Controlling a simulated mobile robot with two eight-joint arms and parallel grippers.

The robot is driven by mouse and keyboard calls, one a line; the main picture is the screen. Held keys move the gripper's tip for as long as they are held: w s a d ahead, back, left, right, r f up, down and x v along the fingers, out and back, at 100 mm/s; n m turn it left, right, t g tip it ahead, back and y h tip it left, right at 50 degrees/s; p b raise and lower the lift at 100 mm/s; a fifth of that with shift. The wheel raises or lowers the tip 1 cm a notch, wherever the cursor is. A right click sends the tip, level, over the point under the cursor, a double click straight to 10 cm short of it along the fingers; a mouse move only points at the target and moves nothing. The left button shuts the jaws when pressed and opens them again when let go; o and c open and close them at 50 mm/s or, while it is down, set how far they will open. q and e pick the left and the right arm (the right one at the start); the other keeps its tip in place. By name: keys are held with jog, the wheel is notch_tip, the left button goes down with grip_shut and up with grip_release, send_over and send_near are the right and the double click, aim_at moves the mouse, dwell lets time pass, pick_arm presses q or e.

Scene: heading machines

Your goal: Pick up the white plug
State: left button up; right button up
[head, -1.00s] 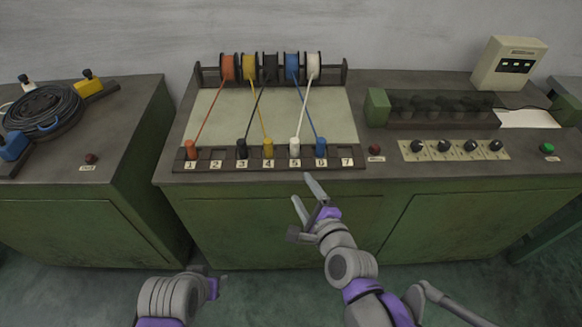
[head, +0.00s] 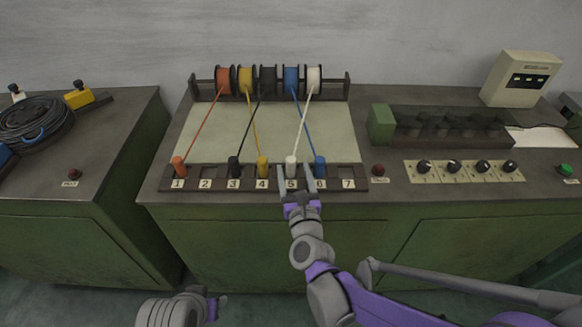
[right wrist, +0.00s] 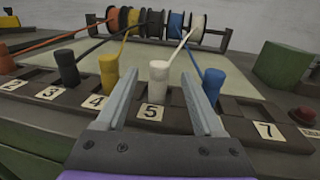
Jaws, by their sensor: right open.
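The white plug (head: 291,166) stands upright in slot 5 of the numbered strip (head: 333,184), with a white cord running up to the white spool (head: 314,79). It also shows in the right wrist view (right wrist: 158,84), between the two fingers. My right gripper (head: 296,176) is open, its fingers pointing at the plug, one on each side of it; I cannot tell if either touches it. The blue plug (right wrist: 213,84) stands just right of the right finger. My left gripper (head: 215,304) is low at the left, in front of the cabinet, and its jaws are not clear.
The yellow plug (head: 262,167), black plug (head: 234,167) and orange plug (head: 178,167) stand in the strip to the left. A red button (head: 378,169) and several black knobs (head: 453,166) lie to the right. Slot 7 is empty.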

aim_at(292, 167)
jog(key=w, duration=0.4)
jog(key=shift+a+f, duration=0.35)
grip_shut()
